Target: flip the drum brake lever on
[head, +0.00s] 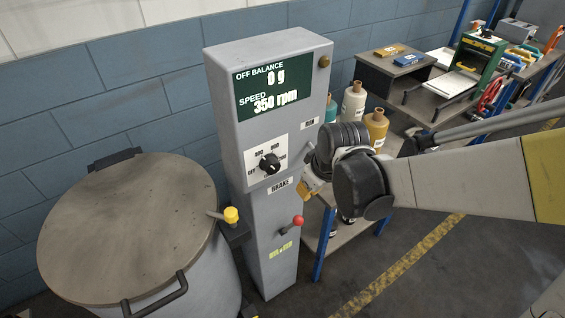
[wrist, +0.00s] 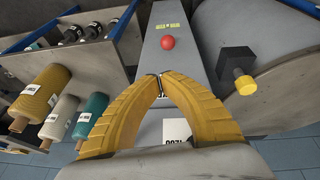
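The brake lever shows as a red ball knob (head: 298,220) on a short dark stem, on the grey control column (head: 265,250) below the BRAKE label (head: 280,185). In the wrist view the red knob (wrist: 168,42) is beyond my fingertips, apart from them. My gripper (wrist: 160,88) has its two yellow fingers meeting at the tips, with nothing seen held. In the head view my gripper (head: 308,189) is mostly hidden behind my dark wrist, to the right of the column and above the knob.
A lidded drum (head: 130,225) stands left of the column, with a yellow-capped lever (head: 231,214) between them. A rotary dial (head: 269,163) and display (head: 270,90) are higher on the column. Yarn cones (head: 376,127) and a workbench (head: 400,75) are behind and right. Floor at front right is clear.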

